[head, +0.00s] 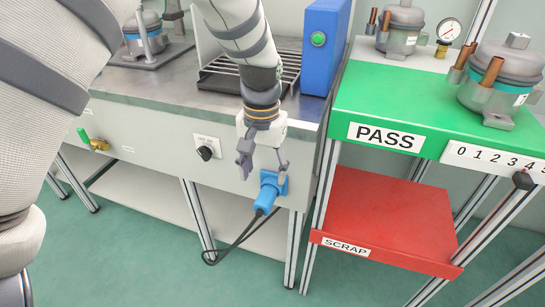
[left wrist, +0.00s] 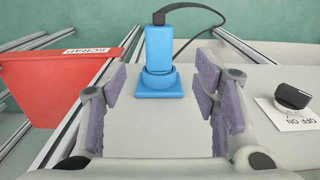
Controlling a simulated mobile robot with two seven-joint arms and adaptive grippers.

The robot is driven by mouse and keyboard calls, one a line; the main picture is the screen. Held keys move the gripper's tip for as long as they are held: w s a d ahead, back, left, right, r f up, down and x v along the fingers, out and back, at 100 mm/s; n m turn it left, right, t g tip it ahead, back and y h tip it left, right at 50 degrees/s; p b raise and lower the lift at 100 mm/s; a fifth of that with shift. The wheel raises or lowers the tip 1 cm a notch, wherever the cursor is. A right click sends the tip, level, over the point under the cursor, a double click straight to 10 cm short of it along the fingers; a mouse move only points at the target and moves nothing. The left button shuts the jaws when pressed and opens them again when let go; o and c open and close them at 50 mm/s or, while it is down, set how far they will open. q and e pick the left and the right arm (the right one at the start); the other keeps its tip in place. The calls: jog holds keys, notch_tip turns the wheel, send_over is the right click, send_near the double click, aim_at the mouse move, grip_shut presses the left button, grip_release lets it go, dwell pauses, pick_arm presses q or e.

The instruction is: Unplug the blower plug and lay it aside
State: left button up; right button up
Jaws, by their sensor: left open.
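The blue blower plug (head: 266,197) sits in a blue socket (head: 280,184) on the front panel of the bench, with a dark cable hanging down in a loop. In the left wrist view the plug (left wrist: 159,48) stands in its socket (left wrist: 159,86), between and beyond the two fingers. My left gripper (head: 263,170) is open and empty, just in front of and above the plug, apart from it. It also shows in the left wrist view (left wrist: 163,100) with its purple pads wide apart. My right gripper is not in view.
A black rotary switch (head: 206,153) is on the panel left of the socket. The green PASS shelf (head: 370,105) and red SCRAP shelf (head: 390,222) stand to the right. A blue box (head: 325,50) and a rack (head: 225,78) are on the bench. The floor below is open.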

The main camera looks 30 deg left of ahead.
aim_at(265, 196)
pick_arm(q)
notch_tip(265, 196, down, 8)
jog(key=shift+d+f+b, duration=0.1)
jog(key=shift+f+b, duration=0.15)
jog(key=shift+b, duration=0.2)
grip_shut()
jog(key=c, duration=0.7)
grip_release()
jog(key=shift+c, duration=0.2)
grip_shut()
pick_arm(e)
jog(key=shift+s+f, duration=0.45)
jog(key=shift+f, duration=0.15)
